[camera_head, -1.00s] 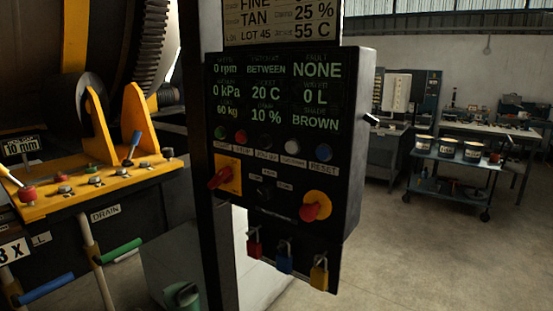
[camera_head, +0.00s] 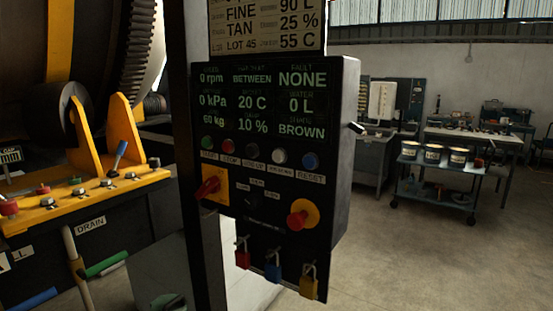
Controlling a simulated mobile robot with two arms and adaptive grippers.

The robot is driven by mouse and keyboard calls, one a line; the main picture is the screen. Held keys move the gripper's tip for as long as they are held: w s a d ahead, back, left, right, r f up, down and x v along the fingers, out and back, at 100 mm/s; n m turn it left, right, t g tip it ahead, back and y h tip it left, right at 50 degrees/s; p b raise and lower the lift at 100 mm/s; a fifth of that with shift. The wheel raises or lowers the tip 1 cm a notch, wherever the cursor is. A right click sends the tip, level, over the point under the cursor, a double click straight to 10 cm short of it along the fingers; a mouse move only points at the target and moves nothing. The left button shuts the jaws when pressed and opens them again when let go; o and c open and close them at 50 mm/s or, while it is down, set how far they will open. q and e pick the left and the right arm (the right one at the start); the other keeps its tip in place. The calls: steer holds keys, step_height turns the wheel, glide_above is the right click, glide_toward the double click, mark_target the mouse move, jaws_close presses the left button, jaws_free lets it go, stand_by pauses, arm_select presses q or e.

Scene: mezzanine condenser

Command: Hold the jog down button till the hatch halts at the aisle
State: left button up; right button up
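The black control panel (camera_head: 341,185) stands upright in the middle of the view. Its display (camera_head: 264,98) reads 0 rpm, hatch BETWEEN, fault NONE. Below the display runs a row of green, red, black, white and blue buttons. The white button (camera_head: 279,157) has a small label that seems to read jog down. The black button (camera_head: 252,154) beside it seems to read jog up. Nothing touches the buttons. The large dark drum (camera_head: 35,60) is partly in view at the left; I cannot make out its hatch. Neither of my grippers is in view.
Below the buttons are a red rotary switch (camera_head: 208,187) and a red knob on a yellow disc (camera_head: 299,219). Several padlocks (camera_head: 310,285) hang underneath. Yellow machinery (camera_head: 125,180) stands left. A cart (camera_head: 437,188) with tins is behind right. The floor between is clear.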

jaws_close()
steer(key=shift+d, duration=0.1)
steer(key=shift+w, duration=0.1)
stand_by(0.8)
